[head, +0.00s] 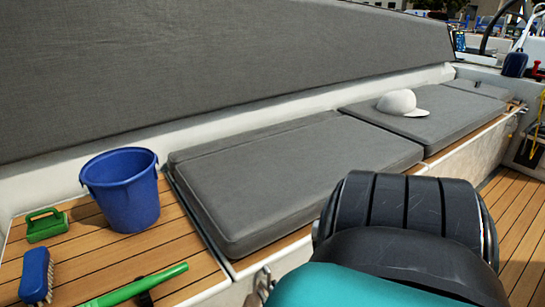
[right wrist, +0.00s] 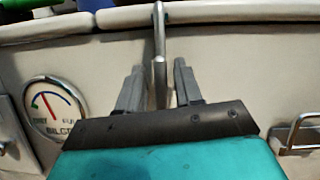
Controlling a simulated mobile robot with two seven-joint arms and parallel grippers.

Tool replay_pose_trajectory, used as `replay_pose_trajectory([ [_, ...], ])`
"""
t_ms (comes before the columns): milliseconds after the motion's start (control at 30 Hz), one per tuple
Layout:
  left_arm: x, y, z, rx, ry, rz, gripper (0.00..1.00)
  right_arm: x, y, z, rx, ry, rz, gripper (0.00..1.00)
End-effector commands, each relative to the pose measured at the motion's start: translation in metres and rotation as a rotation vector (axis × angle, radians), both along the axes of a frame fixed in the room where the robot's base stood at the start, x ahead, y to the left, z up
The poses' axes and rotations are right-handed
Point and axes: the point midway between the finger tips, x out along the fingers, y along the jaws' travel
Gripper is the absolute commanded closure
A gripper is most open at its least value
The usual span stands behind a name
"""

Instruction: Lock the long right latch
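A long grey metal latch (right wrist: 160,45) hangs upright over the pale seat front in the right wrist view. My right gripper (right wrist: 158,82) is open, with one finger on each side of the latch's lower part and a visible gap to both. Its teal body fills the bottom of that view and hides what lies below. In the head view, a small metal piece (head: 262,284) shows at the seat edge, partly hidden by my right arm; my right fingertips are hidden there. My left gripper is not in view.
A round gauge (right wrist: 52,108) is left of the fingers; a metal loop handle (right wrist: 302,135) is at the right. A blue bucket (head: 124,190), green tube (head: 140,285) and blue brush (head: 36,276) are on the bench. Grey cushions (head: 290,175) carry a white cap (head: 400,102).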

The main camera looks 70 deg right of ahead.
Motion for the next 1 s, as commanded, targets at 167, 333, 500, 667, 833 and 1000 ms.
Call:
replay_pose_trajectory([
  [167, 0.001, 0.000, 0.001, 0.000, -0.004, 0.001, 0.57, -0.001, 0.000, -0.001, 0.000, 0.003, -0.002, 0.62],
  [333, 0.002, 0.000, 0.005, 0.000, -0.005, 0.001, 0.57, -0.001, -0.001, 0.004, 0.000, 0.003, -0.002, 0.62],
  [500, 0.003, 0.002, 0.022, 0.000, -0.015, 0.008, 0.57, -0.002, -0.001, 0.026, 0.001, 0.004, -0.001, 0.62],
  [667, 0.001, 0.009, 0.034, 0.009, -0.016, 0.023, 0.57, -0.002, -0.001, 0.058, 0.001, 0.003, -0.001, 0.62],
  [833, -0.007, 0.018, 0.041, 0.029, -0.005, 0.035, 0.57, -0.002, -0.001, 0.093, 0.000, 0.002, -0.001, 0.62],
  [1000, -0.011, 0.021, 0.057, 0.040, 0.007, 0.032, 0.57, -0.002, 0.000, 0.130, 0.001, 0.001, 0.000, 0.62],
])
